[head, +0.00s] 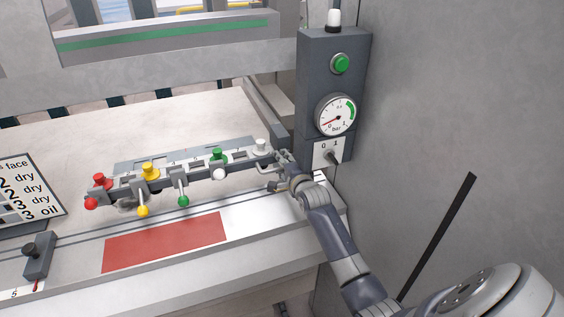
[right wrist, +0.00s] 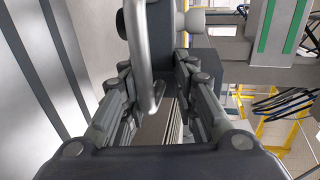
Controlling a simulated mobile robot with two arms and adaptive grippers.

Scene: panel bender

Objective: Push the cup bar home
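The cup bar (head: 192,172) is a long grey bar across the bed, with red, yellow, green and white caps on top and coloured ball-ended levers along its front. My right gripper (head: 278,160) is at the bar's right end, close to the white cap (head: 261,146). In the right wrist view the two fingers (right wrist: 155,68) stand apart on either side of a light grey bent handle (right wrist: 140,50). A gap shows between the handle and the right finger; contact on the left side is unclear. My left gripper is not in view.
A dark control box (head: 333,95) with a green button, a gauge (head: 337,115) and a switch (head: 330,153) stands just behind and right of my right gripper. A red patch (head: 165,241) lies on the bed's front. A sign (head: 28,190) and a small dark clamp (head: 39,256) are at left.

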